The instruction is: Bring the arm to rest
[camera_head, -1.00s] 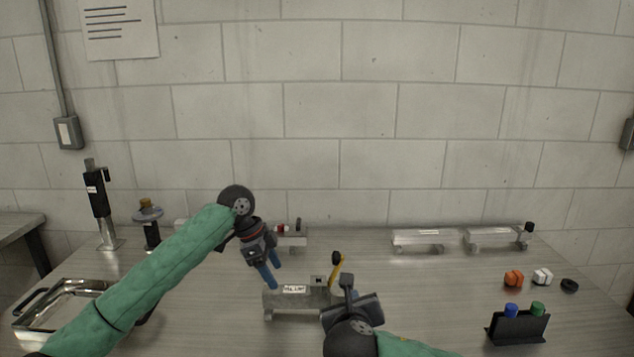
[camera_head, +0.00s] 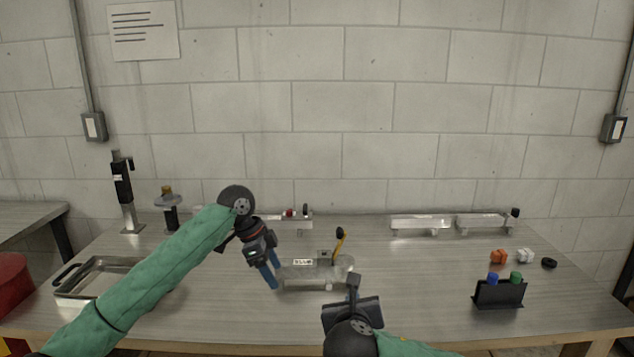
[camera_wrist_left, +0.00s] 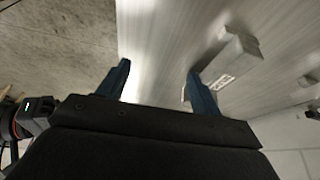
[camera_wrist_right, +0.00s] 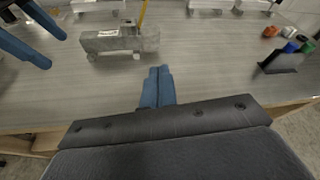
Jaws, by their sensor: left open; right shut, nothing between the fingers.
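My left gripper (camera_head: 268,272) is open and empty, its blue fingers over the table just left of the nearest aluminium trailer (camera_head: 312,273). In the left wrist view its fingers (camera_wrist_left: 158,82) are spread, with the trailer (camera_wrist_left: 232,60) beside the right finger. My right gripper is at the table's front edge in the head view; its dark body (camera_head: 352,312) hides its fingers. In the right wrist view its blue fingers (camera_wrist_right: 157,84) are shut with nothing between them, and the trailer (camera_wrist_right: 118,42) stands beyond them.
More trailers stand along the back, at right (camera_head: 420,222) and behind the left gripper (camera_head: 295,222). A metal tray (camera_head: 62,292) lies at left. A black holder (camera_head: 499,293) with blue and green caps stands at right, near orange (camera_head: 498,257) and white (camera_head: 525,256) pieces.

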